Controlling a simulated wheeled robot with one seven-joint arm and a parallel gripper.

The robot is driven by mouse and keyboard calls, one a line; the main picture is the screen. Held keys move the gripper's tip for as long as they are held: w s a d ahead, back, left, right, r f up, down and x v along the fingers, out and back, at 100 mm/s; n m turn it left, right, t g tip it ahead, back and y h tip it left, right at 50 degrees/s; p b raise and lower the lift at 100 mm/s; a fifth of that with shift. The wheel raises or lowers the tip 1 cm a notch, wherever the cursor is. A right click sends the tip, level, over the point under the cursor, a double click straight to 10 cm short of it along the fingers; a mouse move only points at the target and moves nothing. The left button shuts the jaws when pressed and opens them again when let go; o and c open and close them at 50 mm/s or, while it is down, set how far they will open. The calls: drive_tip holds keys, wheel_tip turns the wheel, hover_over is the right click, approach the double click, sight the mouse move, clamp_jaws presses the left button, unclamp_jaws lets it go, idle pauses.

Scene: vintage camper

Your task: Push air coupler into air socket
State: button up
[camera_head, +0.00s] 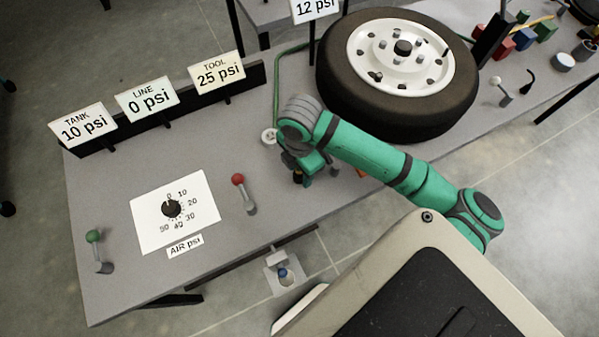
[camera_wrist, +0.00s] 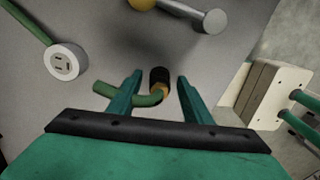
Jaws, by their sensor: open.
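A small black and brass cylinder with a short green hose (camera_wrist: 160,78), which looks like the air coupler, stands between my gripper's fingers in the wrist view. My gripper (camera_wrist: 158,97) is open, one finger on each side of it; I cannot tell if either touches. In the head view my gripper (camera_head: 305,177) is low over the bench, and the arm partly hides the spot. A round pale fitting with dark slots (camera_wrist: 67,62), possibly the air socket, lies left of the fingers at a green hose's end. It also shows in the head view (camera_head: 269,136).
A large tyre (camera_head: 397,108) lies on the bench behind my arm. A red-knobbed lever (camera_head: 243,190), a dial plate (camera_head: 174,211) and a green-knobbed lever (camera_head: 96,248) stand to the left. Signs (camera_head: 150,101) line the back edge.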

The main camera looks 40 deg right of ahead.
drive_tip(key=c, duration=1.1)
drive_tip(key=shift+r, duration=0.15)
